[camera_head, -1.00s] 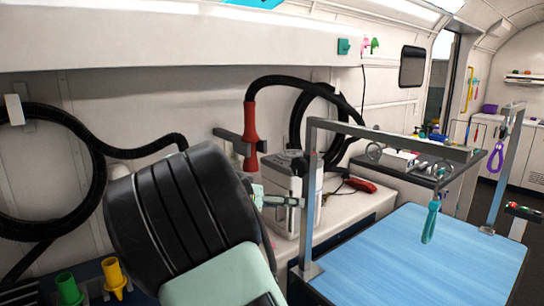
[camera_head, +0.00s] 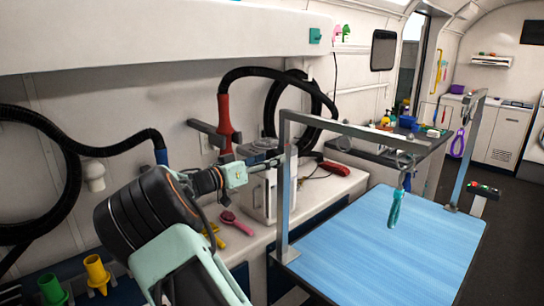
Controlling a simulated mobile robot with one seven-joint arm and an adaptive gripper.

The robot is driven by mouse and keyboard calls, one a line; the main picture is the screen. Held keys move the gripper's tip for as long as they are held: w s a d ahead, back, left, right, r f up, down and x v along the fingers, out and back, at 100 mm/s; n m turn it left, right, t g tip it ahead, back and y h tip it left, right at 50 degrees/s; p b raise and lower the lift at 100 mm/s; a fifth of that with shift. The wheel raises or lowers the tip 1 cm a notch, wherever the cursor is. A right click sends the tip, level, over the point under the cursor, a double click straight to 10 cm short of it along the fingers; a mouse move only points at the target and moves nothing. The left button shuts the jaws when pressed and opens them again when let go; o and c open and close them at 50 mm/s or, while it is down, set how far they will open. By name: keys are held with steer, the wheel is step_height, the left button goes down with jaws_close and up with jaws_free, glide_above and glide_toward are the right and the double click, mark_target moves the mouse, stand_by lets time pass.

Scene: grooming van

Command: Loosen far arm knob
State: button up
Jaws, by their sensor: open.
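The grooming table (camera_head: 375,245) has a blue top and a grey metal frame with two posts and a crossbar. The near post (camera_head: 287,205) stands at the table's left corner. The far post (camera_head: 466,150) stands at the far right corner, with a small clamp (camera_head: 450,208) at its foot. I cannot make out a distinct knob on the far post. My gripper (camera_head: 274,163) is open, pointing right beside the upper near post; I cannot tell whether it touches. My black and mint arm links fill the lower left.
A teal-handled tool (camera_head: 395,208) hangs from the crossbar over the table. A purple loop (camera_head: 458,142) hangs by the far post.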

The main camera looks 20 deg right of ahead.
steer(key=shift+x, duration=0.95)
steer(key=shift+c, duration=0.4)
steer(key=c, duration=1.1)
